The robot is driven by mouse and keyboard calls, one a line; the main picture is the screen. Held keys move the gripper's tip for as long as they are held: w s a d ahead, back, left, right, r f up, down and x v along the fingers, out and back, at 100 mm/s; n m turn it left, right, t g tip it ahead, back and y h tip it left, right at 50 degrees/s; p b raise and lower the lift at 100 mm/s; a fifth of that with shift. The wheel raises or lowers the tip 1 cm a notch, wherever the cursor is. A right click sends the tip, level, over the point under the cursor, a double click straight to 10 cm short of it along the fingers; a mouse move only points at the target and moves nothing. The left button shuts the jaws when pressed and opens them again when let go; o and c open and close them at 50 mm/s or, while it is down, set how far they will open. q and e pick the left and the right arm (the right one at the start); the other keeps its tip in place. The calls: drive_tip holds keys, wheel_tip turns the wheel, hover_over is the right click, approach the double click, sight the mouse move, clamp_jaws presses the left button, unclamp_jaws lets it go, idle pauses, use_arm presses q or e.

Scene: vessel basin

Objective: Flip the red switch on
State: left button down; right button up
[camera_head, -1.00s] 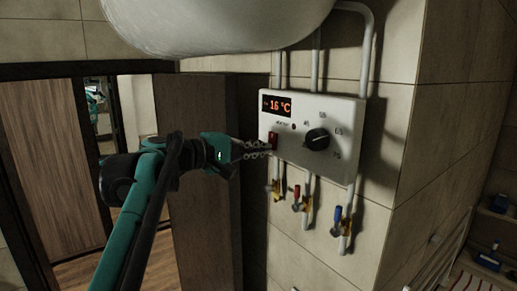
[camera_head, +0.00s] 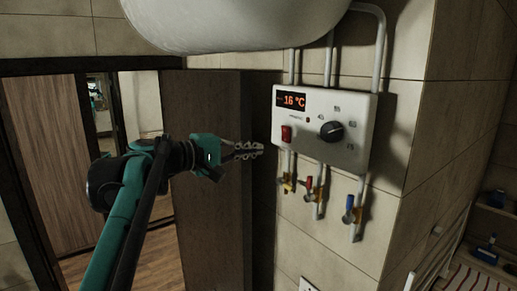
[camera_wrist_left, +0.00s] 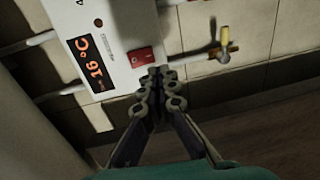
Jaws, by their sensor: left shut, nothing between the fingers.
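The red switch (camera_head: 286,133) is on the lower left of the white control box (camera_head: 360,150) on the tiled wall. It also shows in the left wrist view (camera_wrist_left: 140,57), just beyond the fingertips. I cannot tell its on or off position for sure. My left gripper (camera_head: 257,150) is shut and empty. Its tips are left of the box and slightly lower than the switch, with a visible gap. The wrist view shows the closed fingertips (camera_wrist_left: 161,80) near the switch's edge. My right gripper is not in view.
The box carries a display (camera_head: 291,100) reading 16 °C, a small dark indicator (camera_head: 307,120) and a black knob (camera_head: 331,131). Pipes with yellow, red and blue valve handles (camera_head: 349,209) hang below. A white tank (camera_head: 235,20) is above. A dark panel stands behind my gripper.

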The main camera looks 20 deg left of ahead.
use_arm(q)
drive_tip(key=s+a+f+b, duration=0.1)
drive_tip(key=s+a+b, duration=0.1)
drive_tip(key=s+a, duration=0.25)
drive_tip(key=s+d+f+m+g+y+b, duration=0.1)
drive_tip(key=s+d+f+g+b, duration=0.3)
drive_tip(key=f, duration=0.9)
drive_tip(key=s+d+f+m+t+y+b, duration=0.15)
drive_tip(key=f+b, duration=0.45)
drive_tip(key=f, duration=0.7)
drive_tip(key=s+d+f+m+g+y+b, duration=0.1)
drive_tip(key=s+d+f+m+g+b, duration=0.3)
drive_tip(key=f, duration=0.8)
drive_tip(key=s+a+f+m+y+b, duration=0.1)
drive_tip(key=f+b, duration=0.5)
drive_tip(key=f, duration=0.7)
drive_tip(key=s+a+f+m+y+b, duration=0.1)
drive_tip(key=s+f+y+b, duration=0.2)
drive_tip(key=f, duration=1)
drive_tip(key=s+a+f+m+y+b, duration=0.1)
drive_tip(key=s+f+m+y+b, duration=0.1)
drive_tip(key=s+f+b, duration=0.3)
wheel_tip(320, 180, down, 8)
drive_tip(key=b, duration=0.4)
drive_tip(key=shift+s+t+y, duration=0.25)
drive_tip(key=shift+t+y, duration=0.1)
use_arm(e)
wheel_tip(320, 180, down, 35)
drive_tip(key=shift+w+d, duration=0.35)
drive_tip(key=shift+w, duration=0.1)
